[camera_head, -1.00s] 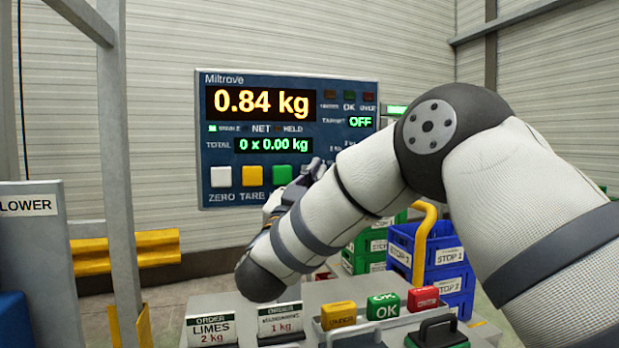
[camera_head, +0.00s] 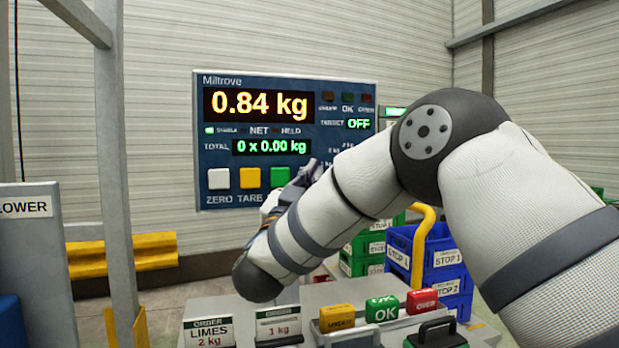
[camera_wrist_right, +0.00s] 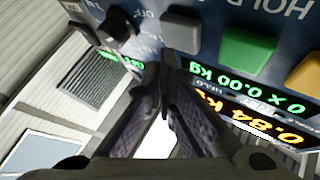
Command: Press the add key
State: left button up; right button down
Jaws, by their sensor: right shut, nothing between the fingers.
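The blue scale panel (camera_head: 225,170) carries a row of keys: white ZERO (camera_head: 219,179), yellow TARE (camera_head: 249,178) and green (camera_head: 280,176). My right gripper (camera_head: 309,170) is in front of the panel just right of the green key and hides what lies there. In the right wrist view, turned over, the shut, empty fingers (camera_wrist_right: 165,75) point toward a grey key (camera_wrist_right: 182,28) beside the green key (camera_wrist_right: 247,50). No ADD label is readable, and contact with the grey key cannot be told. My left gripper is out of view.
The display (camera_head: 260,104) reads 0.84 kg and the total (camera_head: 271,147) reads 0 x 0.00 kg. A dark knob (camera_wrist_right: 117,25) is beside the grey key. A console below has UNDER (camera_head: 337,318), OK (camera_head: 382,309) and OVER (camera_head: 421,301) buttons. Blue crates (camera_head: 437,250) stand right.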

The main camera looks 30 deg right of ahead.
jog(key=shift+w, duration=0.15)
dwell(0.4)
jog(key=shift+w+d, duration=0.1)
jog(key=shift+w, duration=0.2)
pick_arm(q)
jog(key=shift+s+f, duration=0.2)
pick_arm(e)
jog(key=shift+w+d, duration=0.1)
jog(key=shift+w, duration=0.25)
dwell(0.3)
dwell(0.4)
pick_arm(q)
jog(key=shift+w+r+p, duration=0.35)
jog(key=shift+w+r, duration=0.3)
pick_arm(e)
jog(key=shift+s, duration=0.8)
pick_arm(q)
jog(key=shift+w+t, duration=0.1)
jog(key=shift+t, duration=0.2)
pick_arm(e)
jog(key=shift+s+a, duration=0.25)
jog(key=shift+s, duration=0.55)
jog(key=shift+s+a, duration=0.25)
jog(key=shift+s, duration=0.6)
jog(key=shift+s+a, duration=0.25)
jog(key=shift+s, duration=0.55)
